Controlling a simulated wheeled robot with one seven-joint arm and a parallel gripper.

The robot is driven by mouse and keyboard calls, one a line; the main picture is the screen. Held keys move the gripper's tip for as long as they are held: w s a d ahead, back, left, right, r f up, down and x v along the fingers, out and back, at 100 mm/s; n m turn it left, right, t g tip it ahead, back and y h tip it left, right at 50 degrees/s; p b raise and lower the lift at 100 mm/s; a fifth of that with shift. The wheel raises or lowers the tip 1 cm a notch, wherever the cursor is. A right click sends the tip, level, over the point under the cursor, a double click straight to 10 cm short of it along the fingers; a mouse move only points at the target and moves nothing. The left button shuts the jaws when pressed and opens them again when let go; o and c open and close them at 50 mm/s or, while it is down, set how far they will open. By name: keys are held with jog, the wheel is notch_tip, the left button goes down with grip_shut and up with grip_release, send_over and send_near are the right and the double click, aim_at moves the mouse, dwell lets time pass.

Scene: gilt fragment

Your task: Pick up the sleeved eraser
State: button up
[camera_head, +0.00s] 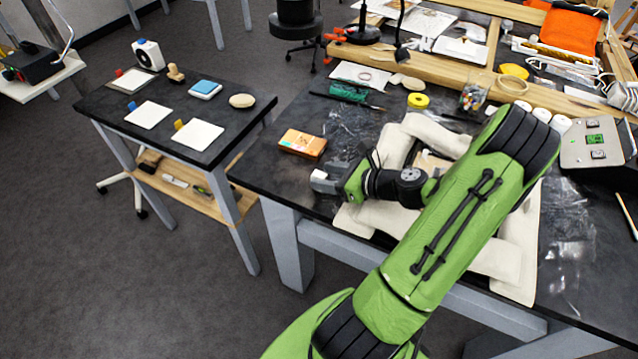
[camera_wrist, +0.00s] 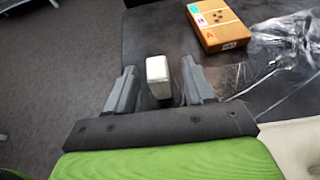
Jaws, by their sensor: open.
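A small white block with a darker lower part, seemingly the sleeved eraser (camera_wrist: 158,68), stands on the dark tabletop in the wrist view. My gripper (camera_wrist: 158,80) is open, with one grey finger on each side of the block. In the head view my gripper (camera_head: 330,183) is low at the left front edge of the dark worktable (camera_head: 293,178). A pale end (camera_head: 319,174) shows at the fingers there; I cannot tell how much of it is the eraser.
An orange box (camera_head: 302,144) lies just beyond my gripper; it also shows in the wrist view (camera_wrist: 217,25). The table edge and floor are close on the left. Cream cloth (camera_head: 515,235) lies under my arm. A side table (camera_head: 160,92) with small items stands left.

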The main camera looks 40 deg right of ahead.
aim_at(313, 175)
jog(key=b+x, duration=0.1)
jog(key=x, duration=0.3)
jog(key=shift+w+a+f, duration=0.1)
jog(key=shift+w+a, duration=0.05)
grip_shut()
